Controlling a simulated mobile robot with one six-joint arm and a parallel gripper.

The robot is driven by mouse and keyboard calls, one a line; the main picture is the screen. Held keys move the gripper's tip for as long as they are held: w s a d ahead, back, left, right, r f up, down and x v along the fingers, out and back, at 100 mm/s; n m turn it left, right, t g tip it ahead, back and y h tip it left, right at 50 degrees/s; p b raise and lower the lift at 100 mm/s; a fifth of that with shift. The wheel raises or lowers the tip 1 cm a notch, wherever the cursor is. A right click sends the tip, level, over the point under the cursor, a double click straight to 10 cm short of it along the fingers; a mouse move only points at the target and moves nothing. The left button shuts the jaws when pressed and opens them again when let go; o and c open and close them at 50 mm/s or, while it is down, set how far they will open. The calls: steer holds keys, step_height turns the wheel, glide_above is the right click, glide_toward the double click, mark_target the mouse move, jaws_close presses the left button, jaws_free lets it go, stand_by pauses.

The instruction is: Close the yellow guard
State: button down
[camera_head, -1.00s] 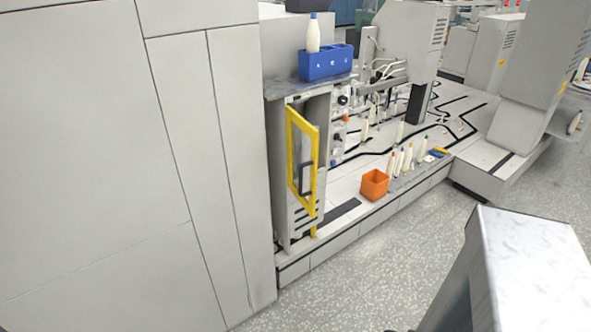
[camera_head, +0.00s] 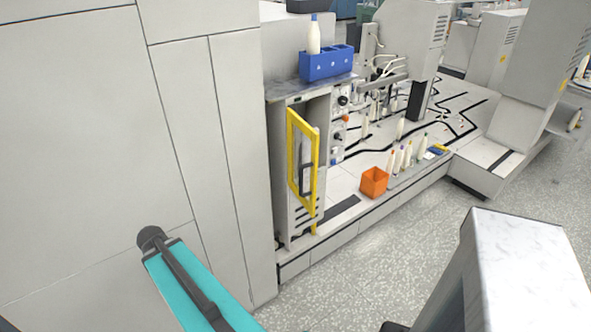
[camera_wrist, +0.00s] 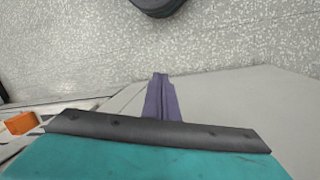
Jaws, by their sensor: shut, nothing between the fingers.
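The yellow guard (camera_head: 292,150) is a rectangular frame on the narrow grey cabinet (camera_head: 283,205) in the head view. It stands ajar, angled out from the cabinet front, with the cabinet's inside partly showing behind it. A handle shows on the guard. My gripper's purple fingers (camera_wrist: 161,92) are shut and empty in the wrist view, above the floor and in front of the teal and black body. In the head view a teal and black part of my arm shows at lower left, apart from the guard; the fingers cannot be made out there.
A blue holder (camera_head: 325,66) with a white bobbin (camera_head: 314,38) stands on the cabinet. An orange bin (camera_head: 374,182) sits on the machine ledge beside several bobbins; it also shows in the wrist view (camera_wrist: 20,122). Tall grey panels (camera_head: 90,120) fill the left. Speckled floor (camera_head: 370,255) is open in front.

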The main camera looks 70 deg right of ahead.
steer(key=s+d+r+m+h+p, duration=0.1)
steer(key=s+d+r+m, duration=0.25)
steer(key=d+r, duration=0.55)
steer(key=s+d+r+m+h+p, duration=0.15)
steer(key=d+r+m, duration=0.25)
steer(key=d+r, duration=0.5)
steer(key=s+d+r+m, duration=0.3)
steer(key=s+r, duration=0.3)
steer(key=r, duration=0.4)
steer(key=s+d+r+m+p, duration=0.1)
steer(key=s+d+r+m, duration=0.2)
steer(key=s+r, duration=0.4)
step_height(320, 180, up, 4)
steer(key=shift+d+f, duration=0.2)
steer(key=shift+d, duration=0.4)
steer(key=shift+s+f+h+p, duration=0.1)
steer(key=shift+f+h+p, duration=0.05)
steer(key=shift+h+p, duration=0.15)
steer(key=s+d+f+p, duration=0.3)
steer(key=d+f, duration=0.3)
steer(key=f, duration=0.3)
steer(key=shift+s+d, duration=0.25)
steer(key=shift+s, duration=0.25)
